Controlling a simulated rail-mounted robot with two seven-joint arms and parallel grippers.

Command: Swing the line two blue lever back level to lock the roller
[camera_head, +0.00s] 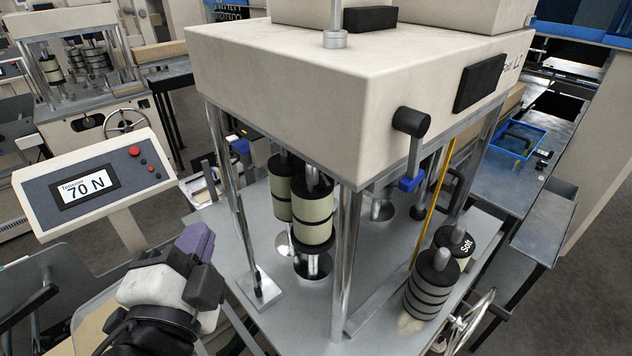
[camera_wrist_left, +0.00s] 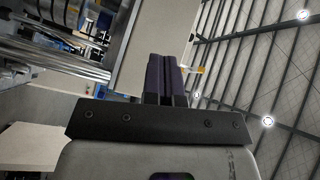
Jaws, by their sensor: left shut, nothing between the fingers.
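A blue lever grip (camera_head: 411,183) hangs below a black cylindrical hub (camera_head: 411,122) on the front of the big cream machine head. A short metal arm joins them and points down, not level. A second small blue part (camera_head: 240,146) shows behind the left posts, partly hidden. My left gripper (camera_head: 197,241) has purple fingers and is low at the left of the machine, well apart from the blue grip. Its fingers are together and empty in the left wrist view (camera_wrist_left: 165,75). My right gripper is not in view.
Metal posts (camera_head: 347,262) stand between my left gripper and the hanging blue grip. Black-and-cream rollers (camera_head: 312,212) stand under the machine head. A tension display reading 70 N (camera_head: 86,186) is at the left. A stack marked Soft (camera_head: 455,243) and a handwheel (camera_head: 468,325) are at the right.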

